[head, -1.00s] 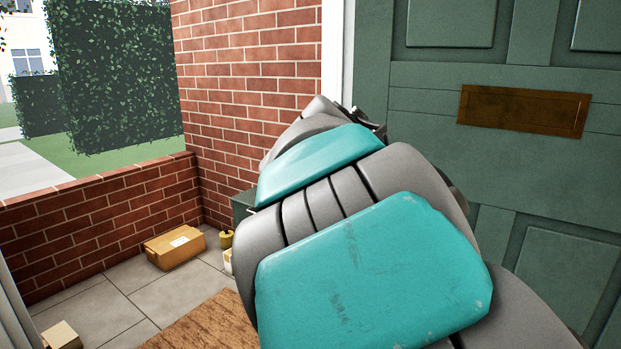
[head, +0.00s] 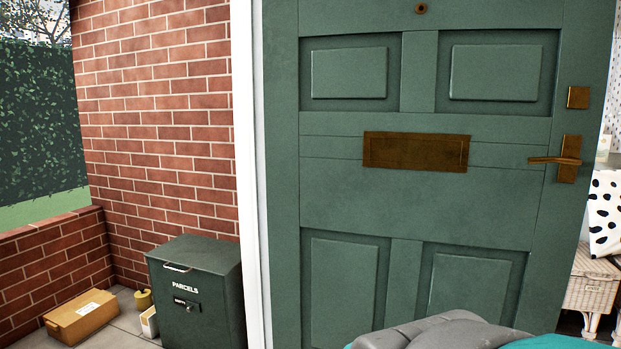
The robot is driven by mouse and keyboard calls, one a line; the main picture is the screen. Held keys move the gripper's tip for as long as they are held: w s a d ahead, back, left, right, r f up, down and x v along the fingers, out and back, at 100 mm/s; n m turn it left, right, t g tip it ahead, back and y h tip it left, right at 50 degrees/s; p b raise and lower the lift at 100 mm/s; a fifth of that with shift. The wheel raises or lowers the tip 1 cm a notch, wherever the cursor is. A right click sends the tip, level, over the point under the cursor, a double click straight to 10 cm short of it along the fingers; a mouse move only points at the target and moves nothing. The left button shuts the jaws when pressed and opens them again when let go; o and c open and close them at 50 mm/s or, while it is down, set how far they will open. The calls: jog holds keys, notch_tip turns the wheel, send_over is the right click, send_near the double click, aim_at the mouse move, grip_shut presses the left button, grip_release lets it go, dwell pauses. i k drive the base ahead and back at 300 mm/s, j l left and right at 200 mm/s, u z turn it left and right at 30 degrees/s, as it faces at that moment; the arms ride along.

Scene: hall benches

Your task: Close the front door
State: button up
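The front door (head: 330,205) is green and panelled, and fills the middle and right of the head view. It has a brass letter plate (head: 415,151), a brass lever handle (head: 556,160) near its right edge and a brass lock plate (head: 578,97) above that. The door stands open: a lit room shows past its handle edge. Its left edge is beside the white door frame (head: 249,150). My gripper is out of view. Only grey and teal parts of my arm show at the bottom right, in front of the door's lower part.
A green parcel box (head: 205,285) stands against the brick wall (head: 165,120) left of the frame. A cardboard parcel (head: 82,315) and small items lie on the paving beside it. A low brick wall (head: 45,265) bounds the porch. A wicker stand (head: 592,290) is inside, at the right.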

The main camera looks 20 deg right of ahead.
aim_at(401, 136)
jog(key=k+l, duration=0.1)
jog(key=l, duration=0.3)
jog(key=l+u, duration=0.1)
jog(key=l, duration=0.35)
jog(key=k+l, duration=0.15)
jog(key=l, duration=0.25)
jog(key=k+l+u, duration=0.1)
jog(key=l, duration=0.3)
